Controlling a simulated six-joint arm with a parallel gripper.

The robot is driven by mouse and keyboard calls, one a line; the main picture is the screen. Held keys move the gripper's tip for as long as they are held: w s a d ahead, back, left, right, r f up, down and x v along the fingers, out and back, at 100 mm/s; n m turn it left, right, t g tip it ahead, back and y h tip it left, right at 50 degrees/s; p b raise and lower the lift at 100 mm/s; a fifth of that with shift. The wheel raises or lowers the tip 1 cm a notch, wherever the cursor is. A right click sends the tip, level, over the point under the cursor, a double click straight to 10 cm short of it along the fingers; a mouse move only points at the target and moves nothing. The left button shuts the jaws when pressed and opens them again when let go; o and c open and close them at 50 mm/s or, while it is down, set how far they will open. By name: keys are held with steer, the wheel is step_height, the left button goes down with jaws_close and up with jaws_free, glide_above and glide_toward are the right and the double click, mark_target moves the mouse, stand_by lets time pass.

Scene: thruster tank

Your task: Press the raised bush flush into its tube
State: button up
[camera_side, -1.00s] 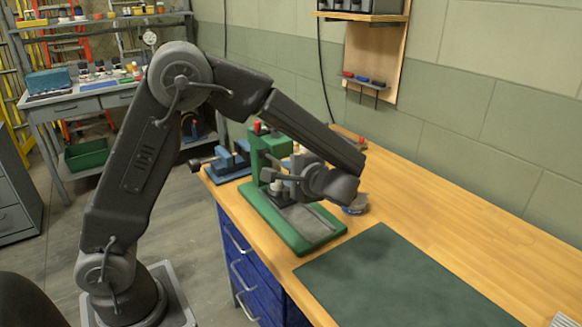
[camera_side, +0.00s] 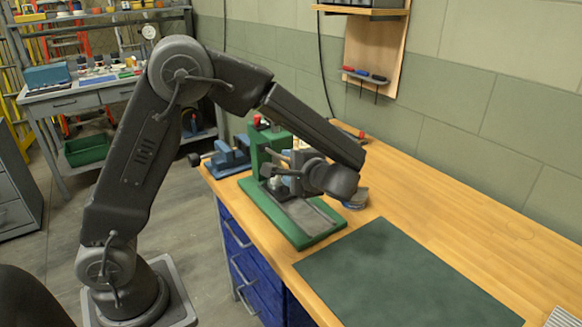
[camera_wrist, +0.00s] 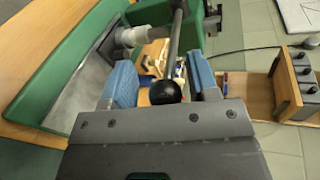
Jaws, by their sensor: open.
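The green press (camera_side: 258,157) stands on the bench in the side view, with a grey-topped base (camera_side: 300,214). My gripper (camera_side: 284,174) is at the front of the press column. In the wrist view my gripper (camera_wrist: 163,80) is open, with one blue-padded finger on each side of a black ball knob (camera_wrist: 166,93). The knob sits at the end of a grey rod (camera_wrist: 175,42) that runs to the press. I cannot tell whether the pads touch the knob. A pale grey cylinder (camera_wrist: 131,37) shows beside the rod. I cannot make out the bush or its tube.
A blue vise (camera_side: 228,160) stands left of the press. A round tin (camera_side: 357,199) is just behind my wrist. A dark green mat (camera_side: 407,272) lies bare in front, and the bench to the right is mostly clear. The wall rises behind the bench.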

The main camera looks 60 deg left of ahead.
steer(key=v, duration=1.3)
steer(key=shift+d, duration=0.3)
steer(key=shift+c, duration=0.3)
